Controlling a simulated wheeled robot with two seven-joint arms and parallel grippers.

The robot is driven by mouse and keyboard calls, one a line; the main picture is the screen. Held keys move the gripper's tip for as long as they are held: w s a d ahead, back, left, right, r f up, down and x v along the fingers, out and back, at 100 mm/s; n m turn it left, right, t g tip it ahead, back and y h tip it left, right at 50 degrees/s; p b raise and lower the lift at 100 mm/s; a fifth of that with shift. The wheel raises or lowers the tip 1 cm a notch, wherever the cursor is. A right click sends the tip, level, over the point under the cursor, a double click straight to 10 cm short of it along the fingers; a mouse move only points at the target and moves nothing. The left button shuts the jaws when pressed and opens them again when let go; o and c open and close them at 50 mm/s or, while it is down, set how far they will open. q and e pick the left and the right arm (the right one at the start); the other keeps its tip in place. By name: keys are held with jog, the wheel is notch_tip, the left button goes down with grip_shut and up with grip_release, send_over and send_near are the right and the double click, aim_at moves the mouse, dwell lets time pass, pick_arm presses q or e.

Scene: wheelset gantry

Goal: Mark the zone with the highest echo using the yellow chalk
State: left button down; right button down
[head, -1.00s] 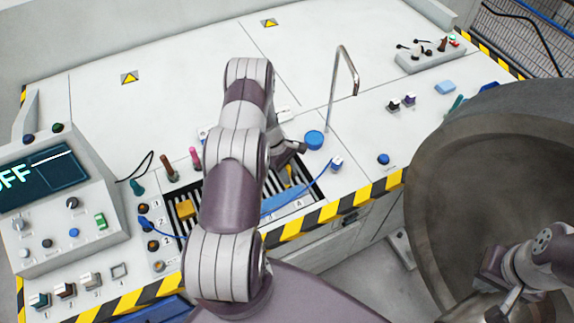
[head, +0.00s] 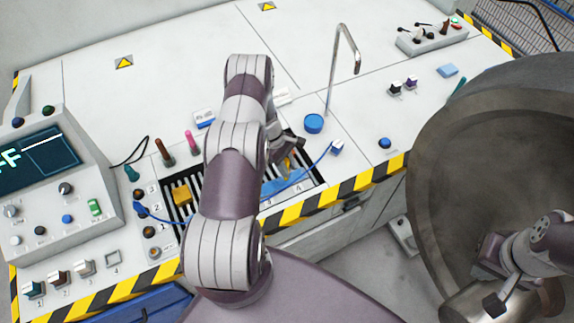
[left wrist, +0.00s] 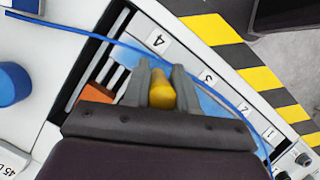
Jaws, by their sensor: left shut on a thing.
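My left gripper (head: 288,158) is shut on the yellow chalk (left wrist: 160,92), whose rounded end shows between the fingers in the left wrist view. It is over the right part of the striped tray (head: 318,188). The tray holds a light blue bar (left wrist: 208,98). White number labels 4 (left wrist: 158,41), 3, 2 and 1 run along the tray's edge. I cannot tell whether the chalk touches anything. My right gripper (head: 492,272) is at the lower right, beside a large brown-grey round part; its finger opening is unclear.
A console (head: 60,190) at left has a display (head: 40,158) partly cut off, with "FF" visible. A blue cable (head: 300,178) crosses the tray. A yellow block (head: 181,195) lies at the tray's left. A bent metal pipe (head: 338,65) rises behind a blue round cap (head: 313,123).

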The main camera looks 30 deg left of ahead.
pick_arm(q)
jog(key=shift+f+b, duration=0.6)
jog(key=shift+f, duration=0.05)
dwell(0.6)
jog(key=shift+w, duration=0.1)
jog(key=shift+w+d+r+b, duration=0.1)
jog(key=shift+w+d+b, duration=0.15)
jog(key=shift+w+b, duration=0.15)
jog(key=shift+w+d+f+b, duration=0.2)
jog(key=shift+w+d+b, duration=0.25)
jog(key=shift+w+b, duration=0.4)
jog(key=shift+w+d+r+b, duration=0.15)
jog(key=shift+w+d+b, duration=0.35)
jog(key=shift+w+b, duration=0.3)
jog(key=shift+s+a, duration=0.25)
jog(key=shift+s, duration=0.2)
jog(key=shift+s+a, duration=0.2)
jog(key=shift+s, duration=0.25)
jog(key=shift+s+a, duration=0.5)
jog(key=shift+s, duration=0.3)
jog(key=shift+s+a, duration=0.2)
jog(key=shift+s, duration=0.3)
jog(key=shift+r, duration=0.1)
